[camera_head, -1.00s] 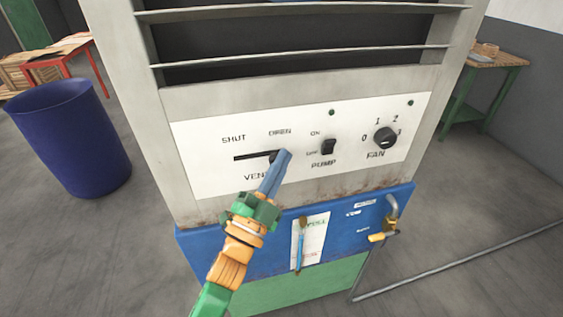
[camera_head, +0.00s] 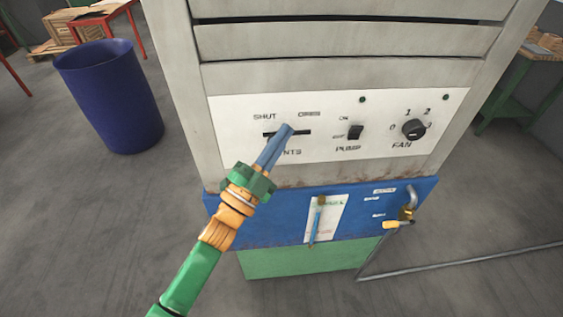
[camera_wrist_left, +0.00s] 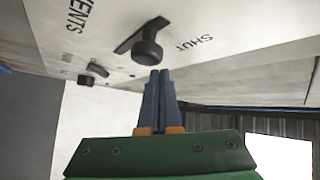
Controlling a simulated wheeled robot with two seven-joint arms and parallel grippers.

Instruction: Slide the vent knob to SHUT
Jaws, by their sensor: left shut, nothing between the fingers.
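The vent slot (camera_head: 303,132) is a dark horizontal slit in the white panel (camera_head: 235,112), under the words SHUT at left and OPEN at right. The black round vent knob (camera_wrist_left: 147,47) shows in the left wrist view, about midway along its slot. In the head view it is hidden behind my fingertips. My left gripper (camera_head: 287,129) is shut and empty, its blue fingers pointing at the slot. In the wrist view the fingertips (camera_wrist_left: 160,72) are close by the knob, on its SHUT side in the picture; I cannot tell whether they touch it. My right gripper is not in view.
Right of the slot are the pump switch (camera_head: 355,132) and fan dial (camera_head: 413,129). A blue bin (camera_head: 110,97) stands at left on open floor.

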